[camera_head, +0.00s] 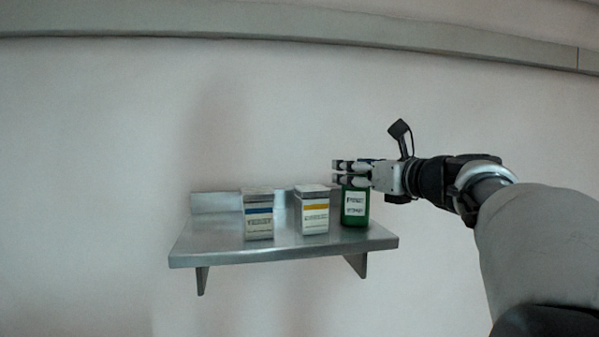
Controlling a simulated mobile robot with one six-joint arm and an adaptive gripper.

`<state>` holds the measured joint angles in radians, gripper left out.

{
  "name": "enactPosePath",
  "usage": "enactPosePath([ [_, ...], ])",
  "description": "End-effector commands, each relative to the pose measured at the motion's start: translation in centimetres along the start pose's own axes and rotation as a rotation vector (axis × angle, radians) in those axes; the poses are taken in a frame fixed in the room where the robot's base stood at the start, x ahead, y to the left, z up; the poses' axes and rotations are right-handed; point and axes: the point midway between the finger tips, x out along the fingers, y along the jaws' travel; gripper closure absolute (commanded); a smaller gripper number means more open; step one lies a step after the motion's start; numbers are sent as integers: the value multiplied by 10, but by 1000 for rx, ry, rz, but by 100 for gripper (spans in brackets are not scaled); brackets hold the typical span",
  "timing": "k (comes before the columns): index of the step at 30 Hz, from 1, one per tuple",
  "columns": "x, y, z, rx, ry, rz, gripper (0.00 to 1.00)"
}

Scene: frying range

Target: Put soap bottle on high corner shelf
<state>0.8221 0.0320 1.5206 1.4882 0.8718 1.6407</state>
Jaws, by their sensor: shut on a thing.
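The soap bottle (355,206) is green with a white label. It is upright at the right end of the metal wall shelf (220,251), its base at or very near the shelf surface; I cannot tell whether it touches. My gripper (351,172) reaches in from the right and is shut on the upper part of the bottle. The fingers hide the bottle's top.
A white box with a blue band (258,215) stands further left. The shelf's left end is bare. A grey rail (300,24) runs along the wall above.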

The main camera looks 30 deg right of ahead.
Motion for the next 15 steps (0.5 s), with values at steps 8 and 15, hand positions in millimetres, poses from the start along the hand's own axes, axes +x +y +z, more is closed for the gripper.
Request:
enactPosePath([
  [8, 0, 0, -2, 1, 1, 0, 39],
  [15, 0, 0, -2, 0, 1, 0, 31],
])
